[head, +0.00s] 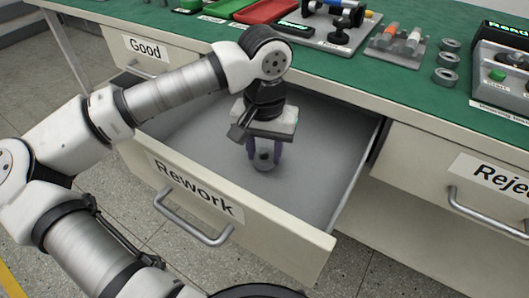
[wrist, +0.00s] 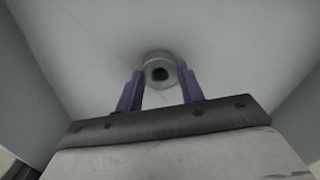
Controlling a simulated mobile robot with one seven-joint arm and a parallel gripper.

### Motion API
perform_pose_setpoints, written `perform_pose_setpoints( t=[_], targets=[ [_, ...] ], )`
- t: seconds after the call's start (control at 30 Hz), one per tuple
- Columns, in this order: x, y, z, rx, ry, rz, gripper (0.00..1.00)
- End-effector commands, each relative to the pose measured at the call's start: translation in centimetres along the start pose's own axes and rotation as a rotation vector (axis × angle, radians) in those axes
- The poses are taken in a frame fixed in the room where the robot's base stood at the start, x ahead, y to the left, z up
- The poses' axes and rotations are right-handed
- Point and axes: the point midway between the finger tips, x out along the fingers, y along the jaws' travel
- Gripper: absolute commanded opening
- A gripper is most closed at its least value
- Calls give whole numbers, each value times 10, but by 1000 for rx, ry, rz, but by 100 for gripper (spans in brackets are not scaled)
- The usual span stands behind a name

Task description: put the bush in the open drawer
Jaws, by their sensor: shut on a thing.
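The bush is a small grey ring (head: 264,160) with a dark hole, held between the purple fingers of my gripper (head: 264,150). In the wrist view the bush (wrist: 158,70) sits at the tips of the purple fingers of my gripper (wrist: 160,82), its hole facing the camera. My gripper is shut on it and points down inside the open drawer (head: 290,245), which is labelled "Rework". The bush is over the bare grey drawer floor. I cannot tell whether it touches the floor.
Closed drawers labelled "Good" (head: 145,48) and "Reject" (head: 490,175) flank the open one. The green worktop (head: 400,80) above carries trays, a fixture and several grey rings (head: 446,60). The drawer floor around my gripper is clear.

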Motion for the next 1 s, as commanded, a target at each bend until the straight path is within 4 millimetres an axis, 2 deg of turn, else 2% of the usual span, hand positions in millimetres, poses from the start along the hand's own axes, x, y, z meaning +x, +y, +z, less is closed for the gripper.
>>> perform_pose_setpoints(
  t=[0.03, 0.4, 0.43, 0.57, 0.87, 1.0],
  targets=[
    [5, 0, 0, 0, 0, 1, 9],
    [9, 0, 0, 0, 1, 1, 9],
    [8, 0, 0, 0, 0, 0, 40],
    [8, 0, 0, 0, 0, 1, 57],
    [6, 0, 0, 0, 0, 0, 60],
    [-3, 0, 0, 0, 2, 0, 60]
  ],
)
